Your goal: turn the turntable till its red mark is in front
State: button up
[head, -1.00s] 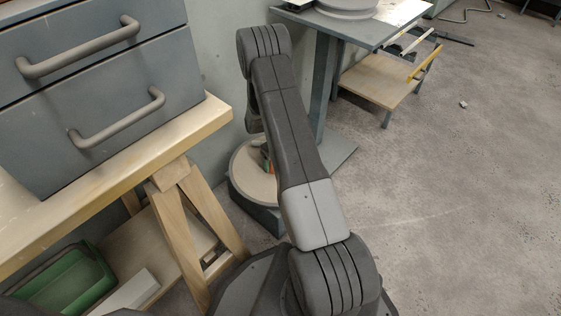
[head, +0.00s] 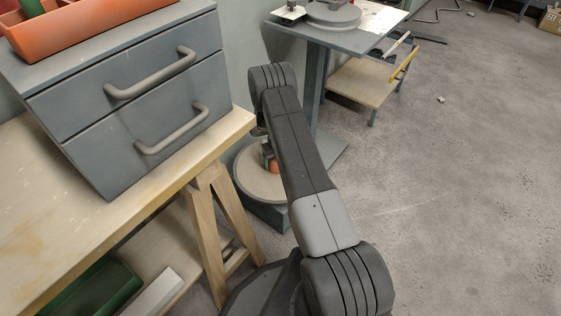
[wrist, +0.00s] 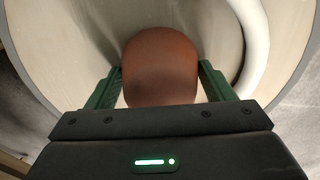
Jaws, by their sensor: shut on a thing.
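The turntable (head: 250,183) is a round pale disc on a grey base, low on the floor beside the wooden trestle in the head view. My arm covers its right part. In the wrist view its pale surface (wrist: 85,35) fills the background. A reddish-brown rounded knob (wrist: 161,60) stands on it, showing as a small orange patch in the head view (head: 274,167). My gripper (wrist: 159,82) has its green fingers on both sides of the knob and is shut on it. I cannot make out a separate red mark in either view.
A white curved tube (wrist: 254,45) passes right of the knob. A workbench (head: 90,215) with grey drawers (head: 140,95) and an orange tray (head: 75,28) stands left. A grey pedestal table (head: 335,40) stands behind. The floor at right is mostly clear.

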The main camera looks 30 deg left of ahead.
jog(key=shift+d, duration=0.1)
dwell(0.5)
jog(key=o, duration=1.4)
notch_tip(320, 180, up, 14)
jog(key=p, duration=0.3)
jog(key=shift+f+p, duration=0.15)
jog(key=shift+p, duration=0.15)
